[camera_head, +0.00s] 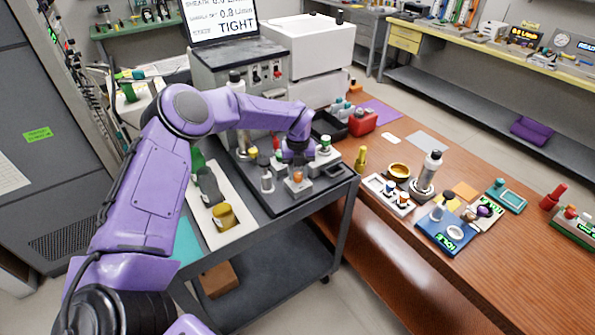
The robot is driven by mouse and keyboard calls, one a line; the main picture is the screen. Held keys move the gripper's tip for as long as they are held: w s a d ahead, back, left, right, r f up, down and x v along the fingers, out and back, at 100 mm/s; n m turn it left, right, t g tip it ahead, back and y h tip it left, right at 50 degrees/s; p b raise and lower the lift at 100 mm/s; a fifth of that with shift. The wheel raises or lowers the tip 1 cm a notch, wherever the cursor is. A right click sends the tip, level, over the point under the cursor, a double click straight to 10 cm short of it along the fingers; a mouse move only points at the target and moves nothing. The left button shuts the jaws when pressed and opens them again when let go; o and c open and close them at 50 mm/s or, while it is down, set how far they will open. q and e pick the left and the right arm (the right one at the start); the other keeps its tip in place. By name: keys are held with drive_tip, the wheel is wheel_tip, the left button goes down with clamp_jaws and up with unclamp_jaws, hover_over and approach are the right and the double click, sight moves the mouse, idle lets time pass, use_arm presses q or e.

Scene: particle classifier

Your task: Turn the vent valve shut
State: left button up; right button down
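My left arm comes in from the left. Its dark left gripper (297,160) points down over the fittings on the black-topped cart (335,184). Right below the gripper is a small grey block with an orange-topped fitting (298,179). A pale block with a green-topped knob (325,144) is just right of the gripper. No label shows which of these is the vent valve. The fingers are small and dark, so their opening and any contact cannot be made out. My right gripper is out of view.
A grey instrument (222,62) with a screen reading "TIGHT" stands behind. A white tray (238,232) with bottles lies left on the cart. A silver cylinder (265,178) stands close left of the gripper. The wooden bench (455,278) at right holds several small items.

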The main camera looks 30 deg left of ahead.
use_arm(q)
drive_tip(key=shift+c, duration=0.6)
drive_tip(key=shift+a, duration=0.1)
drive_tip(key=m+b, duration=0.2)
drive_tip(key=shift+f+m, duration=0.15)
drive_tip(key=shift+m, duration=0.25)
drive_tip(key=m+b, duration=0.1)
drive_tip(key=m, duration=0.3)
drive_tip(key=shift+m, duration=0.3)
drive_tip(key=m, duration=0.8)
drive_tip(key=shift+r+m, duration=0.2)
drive_tip(key=shift+m, duration=0.1)
drive_tip(key=shift+f+m, duration=0.1)
drive_tip(key=shift+m, duration=0.8)
